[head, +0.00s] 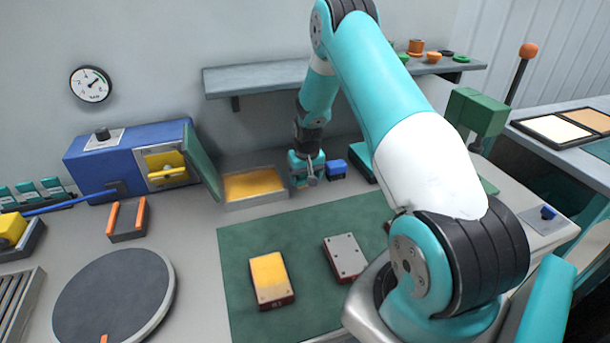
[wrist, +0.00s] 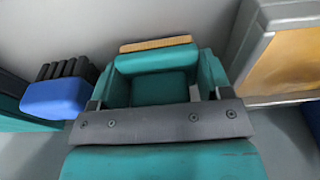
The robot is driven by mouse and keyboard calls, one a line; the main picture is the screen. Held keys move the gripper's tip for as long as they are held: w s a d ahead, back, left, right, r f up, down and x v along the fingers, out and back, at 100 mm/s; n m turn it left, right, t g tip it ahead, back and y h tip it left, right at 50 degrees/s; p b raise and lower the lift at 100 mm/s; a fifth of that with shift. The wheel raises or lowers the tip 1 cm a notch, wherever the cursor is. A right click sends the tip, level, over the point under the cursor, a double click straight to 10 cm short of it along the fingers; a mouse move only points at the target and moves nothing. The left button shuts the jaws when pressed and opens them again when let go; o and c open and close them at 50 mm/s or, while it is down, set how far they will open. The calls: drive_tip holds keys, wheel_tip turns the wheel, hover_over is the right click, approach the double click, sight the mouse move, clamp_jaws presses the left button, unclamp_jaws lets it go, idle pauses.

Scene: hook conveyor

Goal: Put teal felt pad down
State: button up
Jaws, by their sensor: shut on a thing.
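My gripper (head: 308,178) reaches down at the back of the bench, between a tray with a yellow inside and a small blue thing. In the wrist view, my gripper (wrist: 157,78) has its two teal fingers shut on the teal felt pad (wrist: 155,58), a block with a tan wooden-looking edge along its far side. In the head view I cannot tell the pad apart from the gripper. Whether the pad touches the surface below is not clear.
The shallow tray (head: 230,203) with the yellow inside stands just left of the gripper. The small blue thing (head: 336,168) is close on its right; it also shows with dark ribs in the wrist view (wrist: 57,97). A green mat (head: 240,250) lies in front, and a shelf (head: 260,80) hangs above.

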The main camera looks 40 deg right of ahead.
drive_tip(key=shift+f, duration=0.15)
drive_tip(key=o, duration=1)
drive_tip(key=shift+c, duration=0.2)
